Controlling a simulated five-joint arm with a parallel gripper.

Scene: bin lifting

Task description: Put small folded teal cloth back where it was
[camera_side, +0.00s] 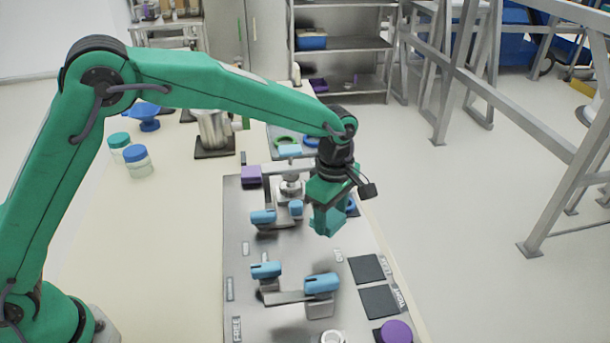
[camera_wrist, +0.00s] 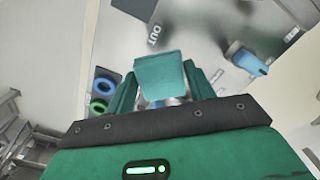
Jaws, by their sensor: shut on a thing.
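The small folded teal cloth (camera_wrist: 160,76) shows in the wrist view as a pale teal block between my two green fingers. My gripper (camera_wrist: 160,93) is shut on it. In the side view my gripper (camera_side: 328,218) points down above the grey metal board (camera_side: 240,200), toward its right side. There the cloth is hard to tell apart from the green fingers. It is held in the air, clear of the board as far as I can see.
Blue handles (camera_side: 321,283) stand on the board. Two dark square pads (camera_side: 366,268) (camera_side: 379,301) and a purple knob (camera_side: 396,331) lie toward its near right. A purple block (camera_side: 251,175) is at the far left. Lidded jars (camera_side: 137,160) and a metal vessel (camera_side: 213,130) stand beyond the board.

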